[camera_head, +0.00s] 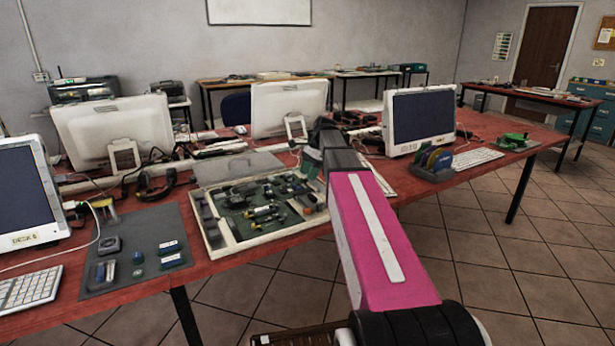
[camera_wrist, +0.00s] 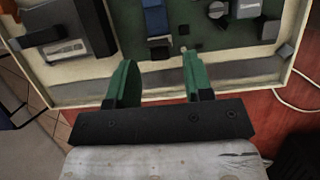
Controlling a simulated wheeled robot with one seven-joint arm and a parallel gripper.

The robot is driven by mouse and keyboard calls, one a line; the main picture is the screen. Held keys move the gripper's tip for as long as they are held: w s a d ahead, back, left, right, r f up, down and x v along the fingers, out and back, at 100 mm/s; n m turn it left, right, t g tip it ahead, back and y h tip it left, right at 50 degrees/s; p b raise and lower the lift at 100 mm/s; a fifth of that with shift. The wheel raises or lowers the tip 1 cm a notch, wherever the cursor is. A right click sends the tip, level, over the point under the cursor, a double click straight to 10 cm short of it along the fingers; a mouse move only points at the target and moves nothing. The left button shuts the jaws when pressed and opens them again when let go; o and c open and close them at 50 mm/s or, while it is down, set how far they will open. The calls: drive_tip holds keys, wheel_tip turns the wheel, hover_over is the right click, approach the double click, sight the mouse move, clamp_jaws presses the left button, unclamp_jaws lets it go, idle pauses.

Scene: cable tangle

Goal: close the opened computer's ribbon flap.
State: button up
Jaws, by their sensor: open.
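The opened computer (camera_head: 207,222) is a shallow pale casing on the red table, with a green circuit board and several parts inside. Its pale wall also crosses the wrist view (camera_wrist: 75,92). My gripper (camera_head: 312,160) is over the casing's far right part in the head view. In the wrist view my gripper (camera_wrist: 158,72) has its two green fingers apart, with nothing between them. A blue strip (camera_wrist: 154,18) runs to a small dark part (camera_wrist: 158,48) just beyond the fingertips. I cannot tell which part is the ribbon flap, or whether it is up or down.
A dark mat (camera_head: 140,228) with small parts lies left of the casing. A grey panel (camera_head: 237,166) lies behind it. Monitors stand behind and at both sides, one at right (camera_head: 420,118). A headset (camera_head: 157,184) and loose cables lie on the table (camera_head: 500,168).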

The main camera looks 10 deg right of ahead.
sight(304, 185)
drive_tip(key=shift+x, duration=0.8)
drive_tip(key=shift+c, duration=0.3)
drive_tip(key=c, duration=0.7)
drive_tip(key=shift+c, duration=0.2)
drive_tip(key=shift+s+a, duration=0.1)
drive_tip(key=h, duration=0.1)
drive_tip(key=a+t+h, duration=0.1)
drive_tip(key=h, duration=0.2)
drive_tip(key=shift+s+a+r, duration=0.1)
drive_tip(key=shift+s+a, duration=0.15)
drive_tip(key=h, duration=0.1)
drive_tip(key=a+t+h, duration=0.1)
drive_tip(key=h, duration=0.1)
drive_tip(key=shift+s+f+t+h, duration=0.15)
drive_tip(key=shift+f+t+h, duration=0.05)
drive_tip(key=shift+t+h, duration=0.1)
drive_tip(key=shift+a+f+t+h, duration=0.15)
drive_tip(key=shift+t+h, duration=0.05)
drive_tip(key=shift+h, duration=0.45)
drive_tip(key=shift+a+f+t+h, duration=0.1)
drive_tip(key=shift+a+t+h, duration=0.1)
drive_tip(key=shift+h, duration=0.45)
